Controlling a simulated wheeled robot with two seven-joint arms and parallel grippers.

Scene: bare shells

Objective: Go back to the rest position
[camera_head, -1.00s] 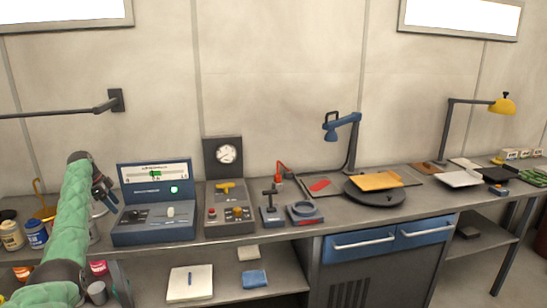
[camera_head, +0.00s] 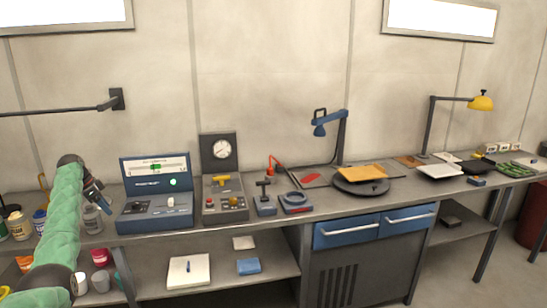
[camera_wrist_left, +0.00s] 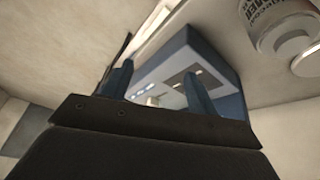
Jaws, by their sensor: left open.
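My left arm, in a green sleeve, comes in from the lower left of the head view. Its gripper (camera_head: 97,196) is in front of the wall, just left of the blue instrument box (camera_head: 155,215), and holds nothing that I can see. In the left wrist view two blue fingers (camera_wrist_left: 158,88) stand apart, with the blue box (camera_wrist_left: 190,65) beyond them. My right gripper shows in neither view.
A long grey workbench (camera_head: 408,192) carries a gauge panel (camera_head: 219,150), a turntable (camera_head: 362,187), a blue lamp (camera_head: 330,122) and a yellow lamp (camera_head: 481,102). Jars (camera_head: 18,224) stand at the left. A shelf below holds a white pad (camera_head: 188,270).

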